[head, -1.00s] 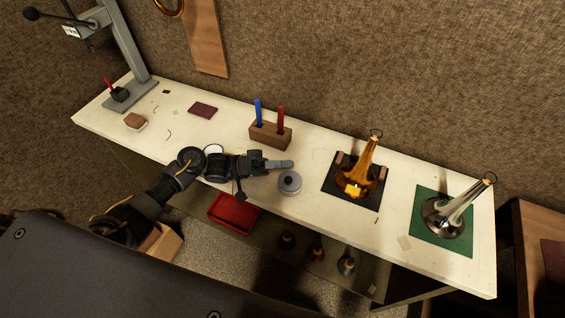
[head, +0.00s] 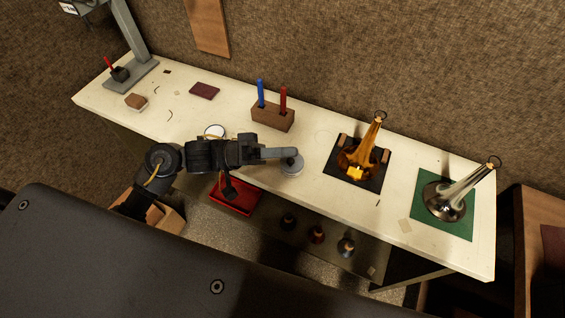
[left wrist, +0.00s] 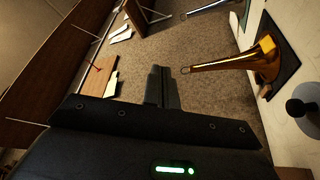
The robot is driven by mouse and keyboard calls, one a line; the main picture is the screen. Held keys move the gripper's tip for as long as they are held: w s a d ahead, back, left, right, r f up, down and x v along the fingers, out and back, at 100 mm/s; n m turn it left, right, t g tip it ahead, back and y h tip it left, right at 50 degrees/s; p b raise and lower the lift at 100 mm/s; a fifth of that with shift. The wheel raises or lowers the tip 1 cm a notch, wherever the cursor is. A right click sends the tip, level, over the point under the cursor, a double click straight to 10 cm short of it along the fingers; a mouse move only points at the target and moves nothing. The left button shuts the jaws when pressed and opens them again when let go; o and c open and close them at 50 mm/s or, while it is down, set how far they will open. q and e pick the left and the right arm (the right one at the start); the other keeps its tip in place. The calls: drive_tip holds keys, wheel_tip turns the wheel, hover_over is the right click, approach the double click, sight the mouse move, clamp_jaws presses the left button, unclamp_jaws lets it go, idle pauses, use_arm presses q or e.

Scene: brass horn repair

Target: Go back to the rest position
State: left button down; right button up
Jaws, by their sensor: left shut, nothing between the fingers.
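My left gripper (head: 288,153) is shut and empty. My right gripper is not in view.
A brass horn bell (head: 362,155) stands on a black mat and a silver one (head: 450,197) on a green mat. A wooden block (head: 272,117) holds a blue and a red tool. A red tray (head: 245,196) sits below the bench. A grey press stand (head: 132,76) stands far left.

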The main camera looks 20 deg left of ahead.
use_arm(q)
drive_tip(key=shift+s+d+r, duration=0.2)
drive_tip(key=shift+s+r, duration=0.1)
drive_tip(key=shift+s, duration=0.4)
drive_tip(key=shift+s+d+r, duration=0.15)
drive_tip(key=shift+s+r, duration=0.15)
drive_tip(key=shift+s, duration=0.35)
drive_tip(key=shift+s+d+r, duration=0.2)
drive_tip(key=shift+s+r, duration=0.1)
drive_tip(key=shift+s, duration=0.4)
